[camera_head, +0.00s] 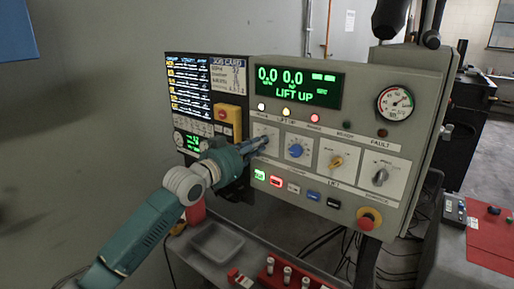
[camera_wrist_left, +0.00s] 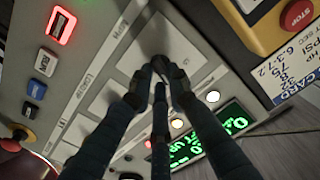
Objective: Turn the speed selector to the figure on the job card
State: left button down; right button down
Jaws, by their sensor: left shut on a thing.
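The grey control panel (camera_head: 415,150) carries a row of knobs on white plates. My left gripper (camera_head: 258,144) reaches the leftmost knob, and its fingers are shut on it and mostly hide it. In the left wrist view the fingers (camera_wrist_left: 160,78) close around this dark knob (camera_wrist_left: 156,40). To its right are a blue knob (camera_head: 296,150), an orange knob (camera_head: 337,162) and a grey knob (camera_head: 380,177). The plate labels are too small to tell which is the speed selector. The job card (camera_head: 228,77) is at upper left; its figures are too small to read surely. My right gripper is not in view.
A green display (camera_head: 298,86) reads 0.0, 0.0 and LIFT UP. Coloured buttons, a red emergency stop (camera_head: 368,219) and a yellow stop box (camera_head: 228,120) surround the knobs. Below stand a grey tray (camera_head: 216,241) and a red holder (camera_head: 288,275).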

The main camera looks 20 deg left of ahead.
pick_arm(q)
jog(key=shift+f+m+p, duration=0.1)
jog(key=shift+m+p, duration=0.5)
jog(key=shift+m, duration=2.2)
jog(key=c, duration=1.7)
grip_release()
jog(key=shift+o, duration=0.2)
jog(key=v, duration=1.2)
